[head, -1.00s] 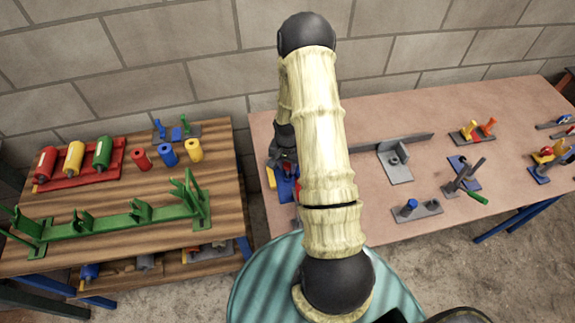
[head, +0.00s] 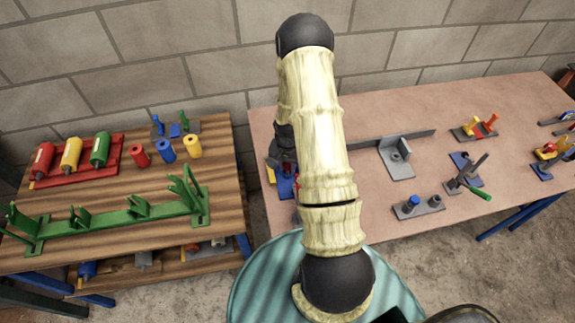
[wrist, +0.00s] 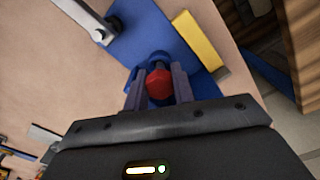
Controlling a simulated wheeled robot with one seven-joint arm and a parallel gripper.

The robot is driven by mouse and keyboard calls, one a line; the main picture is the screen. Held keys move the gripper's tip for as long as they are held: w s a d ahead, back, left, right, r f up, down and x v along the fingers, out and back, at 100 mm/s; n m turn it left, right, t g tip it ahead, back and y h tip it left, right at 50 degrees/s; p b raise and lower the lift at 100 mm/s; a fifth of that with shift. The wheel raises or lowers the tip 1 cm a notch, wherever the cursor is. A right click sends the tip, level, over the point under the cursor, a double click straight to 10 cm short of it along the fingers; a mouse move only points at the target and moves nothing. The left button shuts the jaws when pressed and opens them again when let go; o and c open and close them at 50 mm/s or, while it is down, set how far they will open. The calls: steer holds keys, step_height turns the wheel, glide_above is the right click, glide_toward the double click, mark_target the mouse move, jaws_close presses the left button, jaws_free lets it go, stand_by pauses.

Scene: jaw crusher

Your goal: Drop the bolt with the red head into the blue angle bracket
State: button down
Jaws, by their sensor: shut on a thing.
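The bolt's red head (wrist: 159,84) is between the two fingers of my gripper (wrist: 153,90) in the wrist view, and the fingers are shut on it. Beyond the red head a dark blue upright part (wrist: 160,58) shows, probably the blue angle bracket; it stands on a flat blue plate (wrist: 150,35). The bolt's shank is hidden, so I cannot tell whether it is in the bracket. In the head view my arm hides most of the gripper and the bolt; the blue plate (head: 286,188) shows in part left of the arm.
A yellow block (wrist: 195,40) lies beside the blue plate, near the table edge. A grey angle bracket (head: 397,160) and a grey plate with a blue peg (head: 410,203) stand right of my arm. The wooden table (head: 110,205) at left holds rollers and a green frame.

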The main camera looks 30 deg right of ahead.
steer(key=shift+f, duration=0.25)
steer(key=c, duration=1.1)
jaws_free()
steer(key=shift+d, duration=0.1)
step_height(320, 180, up, 18)
steer(key=shift+f+b, duration=0.25)
steer(key=shift+b, duration=0.65)
steer(key=shift+w, duration=0.1)
steer(key=shift+a, duration=0.2)
